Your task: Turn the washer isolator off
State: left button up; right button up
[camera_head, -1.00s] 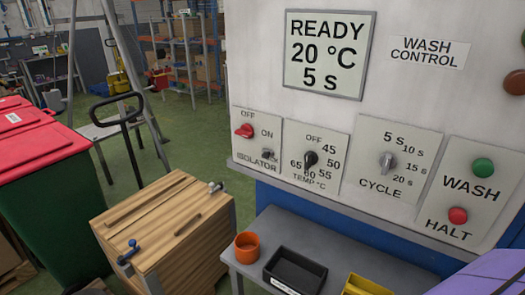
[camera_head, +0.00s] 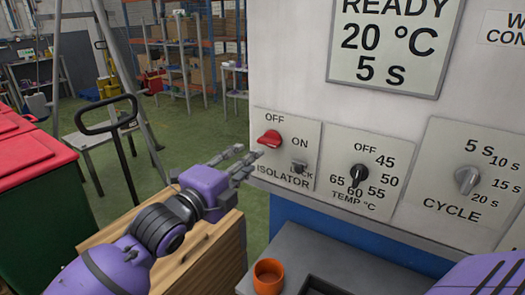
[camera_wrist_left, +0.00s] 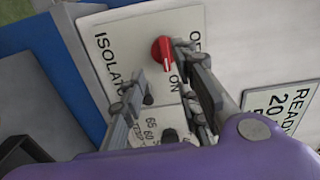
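The isolator panel (camera_head: 309,150) is a pale plate on the washer's front with a red rotary knob (camera_head: 270,139), OFF above it and ON to its right. In the left wrist view the knob (camera_wrist_left: 163,53) shows a white mark directed toward the ON label. My right gripper is out of view.
A temperature dial (camera_head: 359,175) and cycle dial (camera_head: 468,181) are right of the isolator. An orange cup (camera_head: 268,277) stands on the grey shelf (camera_head: 310,255) below. A wooden crate (camera_head: 222,262) is beneath my left arm. A red-lidded bin (camera_head: 35,160) stands left.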

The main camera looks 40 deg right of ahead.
aim_at(267, 144)
pick_arm(q)
jog(key=shift+m, duration=0.3)
jog(key=x, duration=0.6)
jog(key=shift+d+r, duration=0.4)
jog(key=shift+d, duration=0.05)
jog(key=shift+w+d, duration=0.35)
jog(key=shift+d, duration=0.3)
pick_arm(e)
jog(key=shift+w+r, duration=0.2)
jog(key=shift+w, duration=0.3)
pick_arm(q)
jog(key=shift+c, duration=0.5)
grip_shut()
